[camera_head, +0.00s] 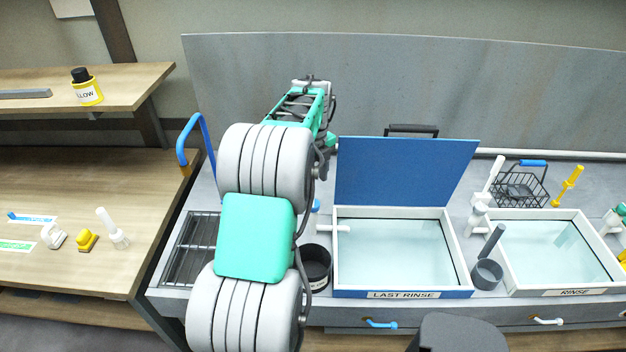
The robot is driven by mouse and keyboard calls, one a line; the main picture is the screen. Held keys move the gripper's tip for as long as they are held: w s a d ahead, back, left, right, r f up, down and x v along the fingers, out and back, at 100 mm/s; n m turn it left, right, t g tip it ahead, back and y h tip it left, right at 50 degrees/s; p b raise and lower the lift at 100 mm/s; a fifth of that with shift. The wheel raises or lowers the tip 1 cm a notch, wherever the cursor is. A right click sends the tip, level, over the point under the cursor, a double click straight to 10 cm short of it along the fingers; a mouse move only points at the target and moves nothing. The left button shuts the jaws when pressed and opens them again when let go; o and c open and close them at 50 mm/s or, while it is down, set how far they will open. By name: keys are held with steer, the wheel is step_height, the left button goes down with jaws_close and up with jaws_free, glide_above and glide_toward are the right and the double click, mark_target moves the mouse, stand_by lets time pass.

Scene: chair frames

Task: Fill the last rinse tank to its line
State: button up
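The last rinse tank (402,294) is a white-rimmed basin with a blue front labelled LAST RINSE. Pale, clear water seems to lie in it; I cannot make out a fill line or the exact level. Its blue lid (405,172) stands open at the back. A white spout (346,229) reaches over the tank's left rim, with a small blue handle (316,206) beside it, partly hidden by my arm. A blue lever (380,323) is on the counter front below the tank. My arm crosses the view left of the tank; my gripper's fingers do not show.
A dark pot (316,266) stands left of the last tank. A wire basket (520,186) sits behind. A wooden bench (60,180) with small items is at left.

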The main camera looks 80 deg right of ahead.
mark_target(313, 202)
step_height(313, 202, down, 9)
steer(key=b, duration=0.5)
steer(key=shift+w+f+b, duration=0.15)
steer(key=shift+b, duration=0.15)
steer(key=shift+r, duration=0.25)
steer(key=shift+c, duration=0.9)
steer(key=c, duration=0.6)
